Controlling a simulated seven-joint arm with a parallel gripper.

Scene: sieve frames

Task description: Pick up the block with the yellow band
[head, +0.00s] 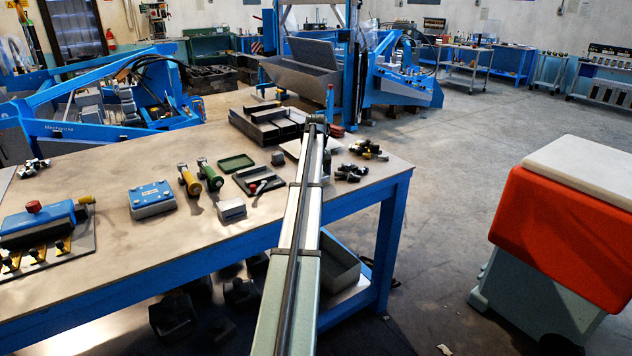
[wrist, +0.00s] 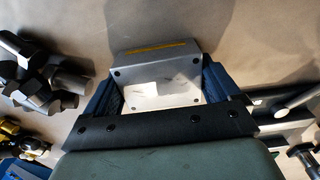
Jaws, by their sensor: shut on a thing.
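The block with the yellow band (wrist: 152,68) is in the middle of the wrist view. It is silver-grey, with a thin yellow stripe along its far edge and small dark holes in its face. My gripper (wrist: 160,87) is shut on it, with one blue-padded finger at its left side and one at its right. The near part of the block is hidden behind the dark gripper body. I cannot tell whether the block touches the table. In the head view my arm reaches across the workbench (head: 120,262), and I cannot make out the held block there.
Dark metal pieces (wrist: 40,75) lie left of my gripper in the wrist view; metal rods (wrist: 290,105) lie at the right. On the bench in the head view are a grey block (head: 232,209), a blue box (head: 151,196), a green tray (head: 236,163) and dark bins (head: 268,125).

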